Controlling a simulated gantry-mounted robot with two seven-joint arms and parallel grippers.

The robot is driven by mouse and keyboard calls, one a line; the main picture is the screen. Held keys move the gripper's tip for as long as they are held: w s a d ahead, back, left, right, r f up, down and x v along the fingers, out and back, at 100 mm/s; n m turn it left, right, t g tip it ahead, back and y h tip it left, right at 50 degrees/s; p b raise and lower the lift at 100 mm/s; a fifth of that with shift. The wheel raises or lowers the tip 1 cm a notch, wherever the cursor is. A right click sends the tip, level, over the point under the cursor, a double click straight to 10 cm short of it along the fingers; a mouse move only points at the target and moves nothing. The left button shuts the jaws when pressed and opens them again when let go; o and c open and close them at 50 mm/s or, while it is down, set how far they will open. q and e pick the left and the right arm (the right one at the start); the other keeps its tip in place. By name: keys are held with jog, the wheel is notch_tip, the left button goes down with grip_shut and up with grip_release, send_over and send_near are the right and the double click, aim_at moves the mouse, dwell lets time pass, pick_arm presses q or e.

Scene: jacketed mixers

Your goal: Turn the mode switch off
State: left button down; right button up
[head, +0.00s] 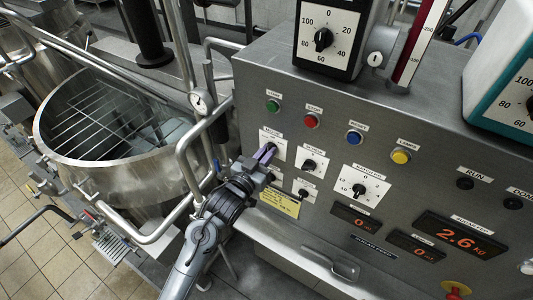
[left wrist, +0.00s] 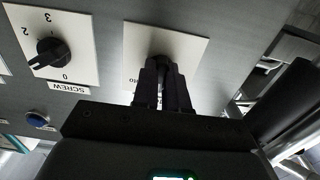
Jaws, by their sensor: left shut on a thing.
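The mode switch is a dark knob on a white plate (head: 279,150) at the left side of the grey control panel. In the left wrist view the same plate (left wrist: 190,50) carries a partly covered label ending in "uto". My left gripper (head: 266,154) is at this switch, its fingers shut on the knob. In the left wrist view the two dark fingers (left wrist: 162,82) cover most of the knob, so its pointing direction cannot be told. My right gripper is not in view.
The screw knob (left wrist: 50,53) sits close beside the switch. Green (head: 272,106), red (head: 311,121), blue (head: 354,138) and yellow (head: 400,157) buttons line the panel above. A steel mixing vessel (head: 120,178) with tubular rails stands to the left.

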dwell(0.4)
pick_arm(q)
jog(key=c, duration=1.2)
grip_release()
jog(key=shift+o, duration=0.2)
jog(key=b+v, duration=0.2)
jog(key=v, duration=0.9)
jog(key=shift+b, duration=0.3)
jog(key=shift+w, duration=0.1)
jog(key=shift+f, duration=0.1)
